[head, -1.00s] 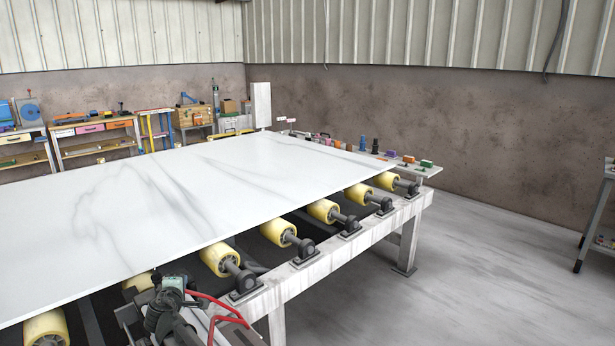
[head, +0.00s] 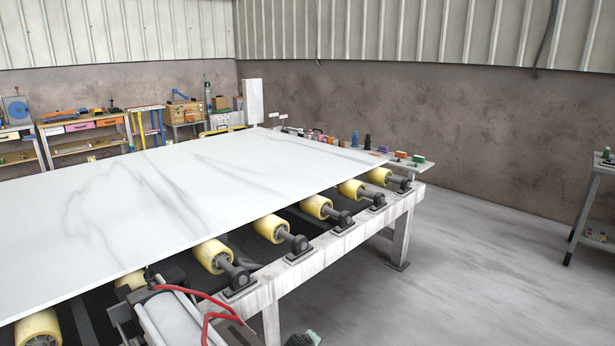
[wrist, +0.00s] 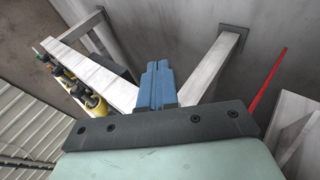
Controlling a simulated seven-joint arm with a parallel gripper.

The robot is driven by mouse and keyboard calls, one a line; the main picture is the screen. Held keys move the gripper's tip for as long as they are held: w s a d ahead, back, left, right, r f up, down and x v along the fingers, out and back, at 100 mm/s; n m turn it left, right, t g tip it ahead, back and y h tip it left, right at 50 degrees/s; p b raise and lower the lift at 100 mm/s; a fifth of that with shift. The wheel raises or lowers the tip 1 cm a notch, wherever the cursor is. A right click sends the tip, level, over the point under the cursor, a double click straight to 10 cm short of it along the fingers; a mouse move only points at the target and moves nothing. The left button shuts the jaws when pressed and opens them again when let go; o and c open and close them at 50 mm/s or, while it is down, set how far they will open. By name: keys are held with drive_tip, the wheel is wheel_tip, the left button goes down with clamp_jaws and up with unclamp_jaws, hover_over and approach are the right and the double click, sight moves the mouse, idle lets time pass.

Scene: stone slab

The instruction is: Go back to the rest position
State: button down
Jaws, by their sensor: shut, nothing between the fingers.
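My gripper (wrist: 157,84) shows in the wrist view as two blue fingers pressed together, with nothing between them. It points past the roller table's white frame, over the grey floor, and touches nothing that I can see. In the head view my arm's pale link and red cable show at the bottom edge, beside the near side of the table; the fingers cannot be made out there. The white marble slab (head: 190,195) lies flat on the roller table, clear of my gripper.
The roller table's white frame (head: 335,242) carries several yellow rollers (head: 270,228) close to my arm. Small coloured tools (head: 400,155) stand at its far end. A grey cart (head: 588,205) is at the right edge. The floor (head: 470,260) between them is clear.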

drive_tip(key=s+d+f+m+g, duration=0.25)
drive_tip(key=s+d+f, duration=0.25)
drive_tip(key=s, duration=0.3)
drive_tip(key=s+d+f+m+g, duration=0.1)
drive_tip(key=s+d+f+g, duration=0.25)
drive_tip(key=s+f, duration=0.35)
drive_tip(key=s+d+f+m+g, duration=0.2)
drive_tip(key=s+d+f, duration=0.25)
drive_tip(key=s, duration=0.45)
drive_tip(key=s+d+f+m+g+y, duration=0.1)
drive_tip(key=s+m+g, duration=0.1)
drive_tip(key=s, duration=1.1)
drive_tip(key=s+d+f+m+g+y, duration=0.1)
drive_tip(key=s+g, duration=0.3)
drive_tip(key=s, duration=0.9)
drive_tip(key=shift+s+f+m+g+y, duration=0.15)
drive_tip(key=shift+f+m+g+y, duration=0.25)
drive_tip(key=shift+f+m+y, duration=0.2)
